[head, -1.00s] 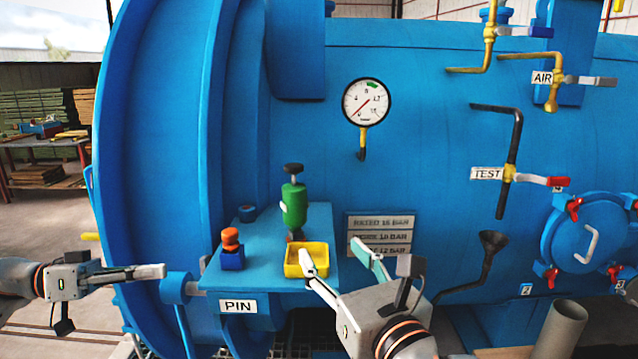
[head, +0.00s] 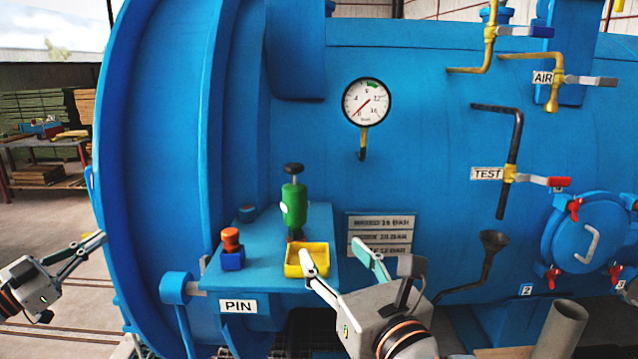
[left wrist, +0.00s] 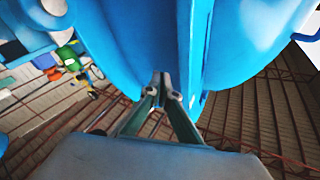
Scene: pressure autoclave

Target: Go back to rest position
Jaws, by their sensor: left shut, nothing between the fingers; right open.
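My left gripper (head: 100,241) is at the far left of the head view, shut and empty. It points up and to the right, in front of the blue vessel's (head: 160,150) rounded rim. In the left wrist view its closed fingers (left wrist: 161,78) point at the blue vessel wall. My right gripper (head: 332,262) is open in the lower middle of the head view.
The blue shelf (head: 262,283) labelled PIN holds the tray, a green-bodied device (head: 294,205) and an orange-topped blue block (head: 231,250). A black funnel pipe (head: 488,262) and a grey open tube (head: 558,325) stand to the right. Open floor lies at the left.

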